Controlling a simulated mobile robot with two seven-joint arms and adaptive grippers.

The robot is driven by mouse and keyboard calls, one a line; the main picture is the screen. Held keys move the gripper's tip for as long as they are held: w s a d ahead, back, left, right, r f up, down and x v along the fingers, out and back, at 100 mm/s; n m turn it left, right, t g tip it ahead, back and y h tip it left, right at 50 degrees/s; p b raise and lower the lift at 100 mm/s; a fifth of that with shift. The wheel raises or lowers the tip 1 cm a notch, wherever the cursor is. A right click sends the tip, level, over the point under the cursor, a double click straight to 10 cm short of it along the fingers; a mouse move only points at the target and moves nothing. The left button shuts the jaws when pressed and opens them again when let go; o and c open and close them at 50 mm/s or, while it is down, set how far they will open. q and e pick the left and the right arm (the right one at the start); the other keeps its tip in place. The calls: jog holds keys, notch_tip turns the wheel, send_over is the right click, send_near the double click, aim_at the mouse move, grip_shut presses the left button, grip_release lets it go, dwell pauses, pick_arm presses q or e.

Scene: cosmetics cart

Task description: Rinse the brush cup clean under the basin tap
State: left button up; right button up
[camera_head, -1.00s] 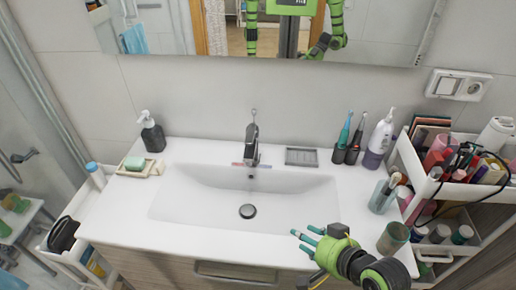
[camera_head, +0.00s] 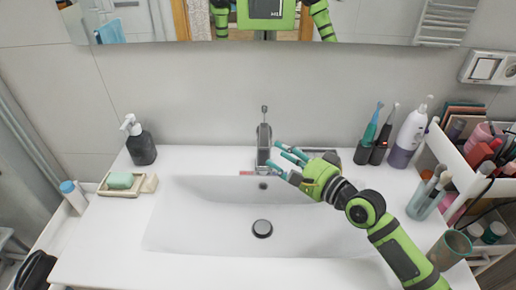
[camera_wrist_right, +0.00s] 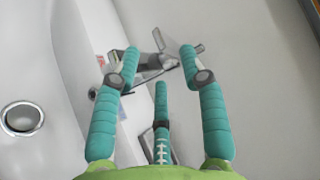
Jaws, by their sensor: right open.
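My right gripper (camera_head: 283,160) is open and empty beside the chrome basin tap (camera_head: 264,140), its teal fingers pointing left at it. In the right wrist view the fingers (camera_wrist_right: 159,66) are spread, with the tap (camera_wrist_right: 150,62) showing between and beyond their tips; I cannot tell if they touch it. A glass cup with brushes (camera_head: 420,204) stands on the counter right of the basin. I cannot tell which is the brush cup. No running water shows. My left gripper is not in view.
The white basin (camera_head: 190,230) is empty, with a dark drain (camera_head: 262,228). A soap dispenser (camera_head: 141,142) and soap dish (camera_head: 121,183) stand left. A loaded cart (camera_head: 462,165) is at right.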

aim_at(263, 143)
jog(key=p+x, duration=0.1)
jog(key=x, duration=0.4)
jog(key=shift+a+r, duration=0.1)
jog(key=shift+a, duration=0.05)
jog(key=shift+w+a, duration=0.4)
jog(key=shift+w, duration=0.05)
grip_shut()
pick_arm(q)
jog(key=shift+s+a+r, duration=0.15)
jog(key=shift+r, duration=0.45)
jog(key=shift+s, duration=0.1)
